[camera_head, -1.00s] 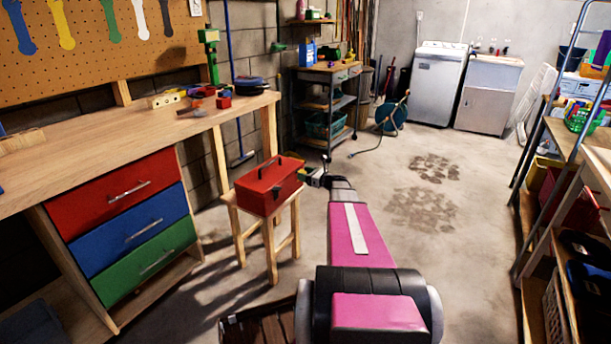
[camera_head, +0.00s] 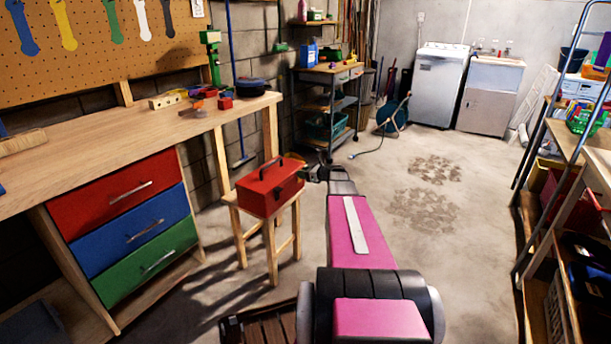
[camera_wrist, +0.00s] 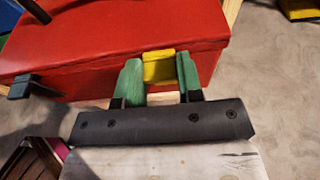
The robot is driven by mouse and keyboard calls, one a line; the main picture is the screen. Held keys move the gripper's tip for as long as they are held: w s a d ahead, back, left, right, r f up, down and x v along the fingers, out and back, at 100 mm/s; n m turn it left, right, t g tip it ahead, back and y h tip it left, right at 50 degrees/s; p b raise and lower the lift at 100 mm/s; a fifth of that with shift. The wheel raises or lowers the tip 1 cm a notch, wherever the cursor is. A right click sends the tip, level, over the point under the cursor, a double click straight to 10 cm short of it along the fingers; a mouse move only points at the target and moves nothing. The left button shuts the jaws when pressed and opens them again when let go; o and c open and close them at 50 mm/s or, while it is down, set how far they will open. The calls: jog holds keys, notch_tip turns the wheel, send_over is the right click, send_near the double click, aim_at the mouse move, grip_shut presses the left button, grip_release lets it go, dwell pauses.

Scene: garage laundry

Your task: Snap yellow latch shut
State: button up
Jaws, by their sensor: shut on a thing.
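A red toolbox (camera_head: 268,190) with a dark top handle sits on a small wooden stool (camera_head: 270,232), and its lid looks down. The yellow latch (camera_wrist: 159,67) is on the toolbox's side, at the seam below the lid edge in the wrist view. My gripper (camera_wrist: 160,75) has its two green fingers on either side of the yellow latch, closed onto it. In the head view my gripper (camera_head: 308,173) is at the toolbox's right end, and the latch is hidden there. A dark latch (camera_wrist: 20,87) shows further left on the same side of the toolbox.
A wooden workbench (camera_head: 120,118) with red, blue and green drawers stands to the left of the stool. A shelf rack (camera_head: 560,200) stands on the right. The concrete floor (camera_head: 440,255) between them is open.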

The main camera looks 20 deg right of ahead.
dwell(0.3)
jog(key=o, duration=0.9)
jog(key=shift+o, duration=0.2)
jog(key=v, duration=1)
jog(key=shift+s+d+r, duration=0.2)
jog(key=shift+s+r, duration=0.05)
jog(key=shift+s, duration=0.05)
